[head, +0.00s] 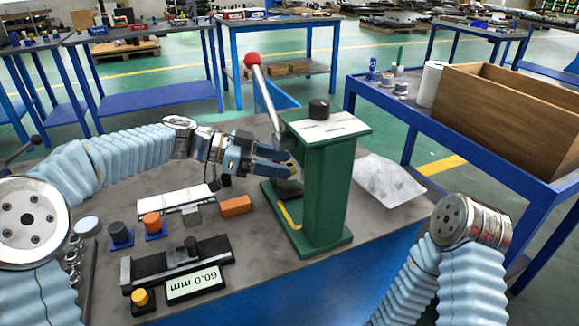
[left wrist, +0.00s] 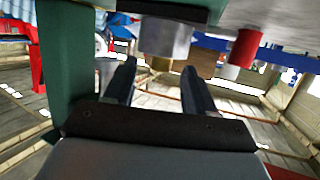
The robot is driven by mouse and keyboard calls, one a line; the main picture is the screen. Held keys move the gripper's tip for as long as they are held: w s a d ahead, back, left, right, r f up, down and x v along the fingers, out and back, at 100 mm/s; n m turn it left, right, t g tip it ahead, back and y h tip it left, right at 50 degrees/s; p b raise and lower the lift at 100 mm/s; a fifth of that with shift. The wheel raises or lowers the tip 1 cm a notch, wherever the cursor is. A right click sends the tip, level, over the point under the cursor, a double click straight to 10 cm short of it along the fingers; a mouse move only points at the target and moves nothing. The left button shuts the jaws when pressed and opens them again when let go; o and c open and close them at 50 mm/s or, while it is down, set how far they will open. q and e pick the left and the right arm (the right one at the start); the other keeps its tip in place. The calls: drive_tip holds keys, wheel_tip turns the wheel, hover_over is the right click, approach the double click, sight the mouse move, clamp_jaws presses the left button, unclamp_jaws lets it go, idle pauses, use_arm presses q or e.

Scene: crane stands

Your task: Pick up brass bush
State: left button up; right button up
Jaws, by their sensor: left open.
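The brass bush (left wrist: 161,64) shows in the left wrist view as a small brass-coloured ring against the end of a grey metal cylinder (left wrist: 165,40), between my fingers' lines. In the head view a grey round piece (head: 289,187) stands on the base of the green press (head: 325,195), and my fingers partly hide what is on top. My left gripper (head: 284,166) is open at the press, left of its column; its two dark fingers also show in the left wrist view (left wrist: 159,86). Whether they touch the bush cannot be told. My right gripper is out of view.
The press has a lever with a red ball (head: 252,60). A blue table with a wooden crate (head: 500,108) stands beyond.

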use_arm(q)
drive_tip(key=shift+d+f, duration=0.1)
drive_tip(key=shift+d, duration=0.1)
clamp_jaws()
idle(0.3)
